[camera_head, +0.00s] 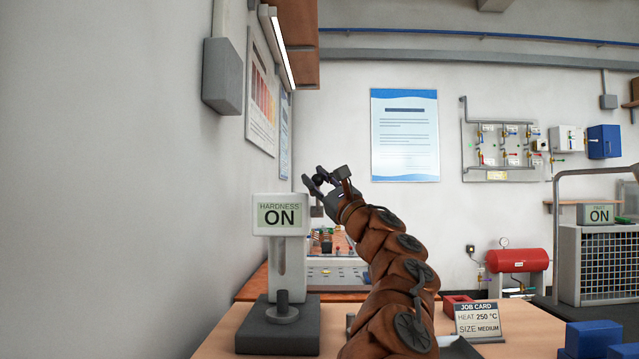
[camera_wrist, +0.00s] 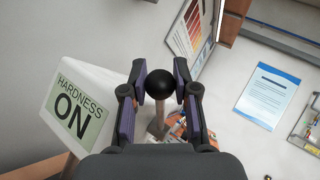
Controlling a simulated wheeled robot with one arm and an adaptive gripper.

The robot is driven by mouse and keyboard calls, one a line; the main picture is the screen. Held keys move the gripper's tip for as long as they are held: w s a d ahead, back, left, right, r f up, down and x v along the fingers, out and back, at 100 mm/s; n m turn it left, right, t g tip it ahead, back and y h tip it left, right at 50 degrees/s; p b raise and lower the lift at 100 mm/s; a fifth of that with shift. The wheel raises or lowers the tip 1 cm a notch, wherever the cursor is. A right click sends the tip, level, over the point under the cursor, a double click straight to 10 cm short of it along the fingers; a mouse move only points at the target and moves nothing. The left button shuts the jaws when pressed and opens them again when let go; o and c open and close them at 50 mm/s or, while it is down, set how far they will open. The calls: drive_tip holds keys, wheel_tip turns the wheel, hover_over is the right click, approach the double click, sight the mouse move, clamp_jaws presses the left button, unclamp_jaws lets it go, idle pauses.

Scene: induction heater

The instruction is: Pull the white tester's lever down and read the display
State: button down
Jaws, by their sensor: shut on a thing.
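The white tester (camera_head: 262,227) stands upright on a dark base at the near left. Its display (camera_head: 283,215) reads "HARDNESS ON", also legible in the wrist view (camera_wrist: 77,112). The lever's black ball knob (camera_wrist: 160,84) is between the fingers in the wrist view, with its rod (camera_wrist: 158,122) running down behind it. My gripper (camera_head: 318,180) is shut on the knob, just right of and above the tester's head. It also shows in the wrist view (camera_wrist: 160,85). A short dark post (camera_head: 283,302) stands on the tester's base, with nothing visible on top.
A blue block (camera_head: 593,338) is at the front right. The grey wall (camera_head: 100,180) rises close on the left. A caged unit (camera_head: 596,265) stands farther right.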

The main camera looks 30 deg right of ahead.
drive_tip(key=c, duration=0.9)
unclamp_jaws()
drive_tip(key=shift+o, duration=0.2)
drive_tip(key=shift+s+f, duration=0.1)
drive_tip(key=shift+s, duration=0.05)
drive_tip(key=shift+s+d+f, duration=0.15)
drive_tip(key=shift+s+f, duration=0.25)
drive_tip(key=shift+s, duration=0.25)
drive_tip(key=shift+v, duration=1.55)
drive_tip(key=shift+s+d+f, duration=0.1)
drive_tip(key=shift+s+f, duration=0.05)
drive_tip(key=shift+s, duration=0.15)
drive_tip(key=v, duration=0.6)
